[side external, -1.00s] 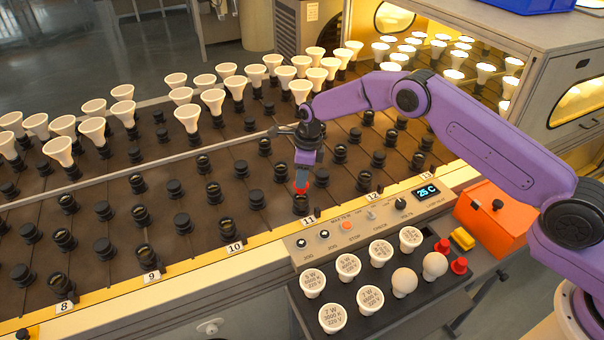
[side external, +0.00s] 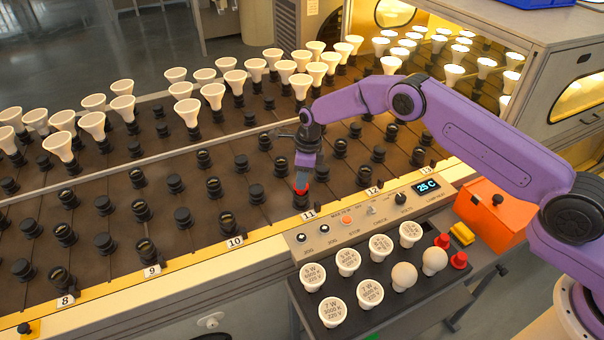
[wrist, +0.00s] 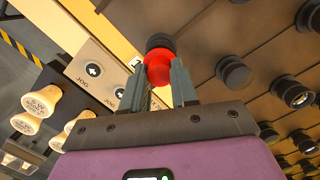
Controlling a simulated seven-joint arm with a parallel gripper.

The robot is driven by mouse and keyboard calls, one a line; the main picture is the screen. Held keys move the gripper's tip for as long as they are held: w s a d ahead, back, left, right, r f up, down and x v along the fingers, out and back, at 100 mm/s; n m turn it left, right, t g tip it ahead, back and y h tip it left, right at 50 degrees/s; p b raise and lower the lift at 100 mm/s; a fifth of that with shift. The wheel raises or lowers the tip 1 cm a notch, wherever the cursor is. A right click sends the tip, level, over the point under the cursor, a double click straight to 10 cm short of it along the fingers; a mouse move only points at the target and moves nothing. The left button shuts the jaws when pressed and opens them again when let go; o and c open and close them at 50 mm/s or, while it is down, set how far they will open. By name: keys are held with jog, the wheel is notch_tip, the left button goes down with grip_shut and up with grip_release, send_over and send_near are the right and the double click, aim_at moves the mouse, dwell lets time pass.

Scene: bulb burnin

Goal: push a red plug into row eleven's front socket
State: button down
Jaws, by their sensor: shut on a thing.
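A red plug (wrist: 158,66) is between the fingertips of my gripper (wrist: 163,82) in the wrist view, with a black socket (wrist: 160,42) directly at its far end. In the side external view the red plug (side external: 302,187) sits at the top of row eleven's front socket (side external: 301,201), just behind the 11 label (side external: 309,215). My gripper (side external: 304,180) points down over it, shut on the plug. The plug touches or nearly touches the socket; how deep it sits cannot be told.
Several sockets fill the rack, many holding white bulbs (side external: 301,84) toward the back. The control panel (side external: 370,215) and a black tray (side external: 385,312) with bulbs and red plugs (side external: 459,260) stand in front. An orange box (side external: 492,213) is at the right.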

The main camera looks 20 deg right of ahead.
jog(key=shift+f, duration=0.7)
jog(key=c, duration=0.8)
grip_release()
jog(key=shift+r, duration=0.1)
jog(key=r, duration=0.5)
jog(key=d+r, duration=0.1)
jog(key=r, duration=0.5)
jog(key=s+r, duration=0.1)
jog(key=r, duration=0.5)
jog(key=shift+d, duration=0.4)
